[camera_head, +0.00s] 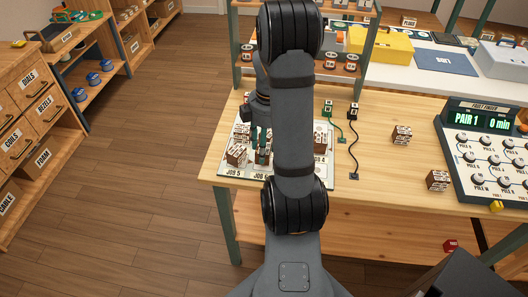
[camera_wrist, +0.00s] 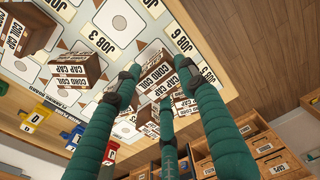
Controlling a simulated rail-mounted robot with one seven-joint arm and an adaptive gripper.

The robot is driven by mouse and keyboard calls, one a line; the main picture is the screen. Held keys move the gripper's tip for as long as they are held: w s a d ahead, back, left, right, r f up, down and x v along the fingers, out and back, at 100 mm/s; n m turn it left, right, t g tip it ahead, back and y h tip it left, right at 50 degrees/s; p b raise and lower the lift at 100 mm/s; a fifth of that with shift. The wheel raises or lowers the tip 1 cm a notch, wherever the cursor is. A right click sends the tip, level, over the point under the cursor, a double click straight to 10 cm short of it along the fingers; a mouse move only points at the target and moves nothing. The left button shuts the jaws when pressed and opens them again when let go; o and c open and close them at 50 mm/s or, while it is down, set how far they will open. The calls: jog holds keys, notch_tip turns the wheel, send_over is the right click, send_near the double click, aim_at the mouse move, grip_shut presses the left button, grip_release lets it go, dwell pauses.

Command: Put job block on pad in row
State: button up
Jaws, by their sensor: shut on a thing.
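The pad (camera_head: 226,171) is a pale mat with job-labelled squares at the table's left front corner. My gripper (camera_head: 263,150) is low over it, partly behind my arm. In the wrist view, my gripper's teal fingers (camera_wrist: 160,76) close around a brown-and-white job block (camera_wrist: 155,72) lettered CORD, COIL and CAP. Whether this block touches the pad cannot be told. Another job block (camera_head: 238,155) stands left of the fingers, and one (camera_head: 320,140) stands right of my arm. A further block (camera_wrist: 75,70) rests on the pad in the wrist view.
Green and black cords (camera_head: 353,150) lie right of the pad. A shelf rack (camera_head: 300,65) stands behind it.

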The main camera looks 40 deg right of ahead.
jog(key=shift+f, duration=1.15)
jog(key=shift+f, duration=0.1)
jog(key=o, duration=1.2)
jog(key=r, duration=0.4)
jog(key=r+p, duration=0.1)
jog(key=r, duration=0.3)
jog(key=r+p, duration=0.1)
jog(key=r, duration=0.3)
jog(key=shift+s+d+r, duration=0.15)
jog(key=shift+s+d, duration=0.05)
jog(key=shift+d, duration=0.15)
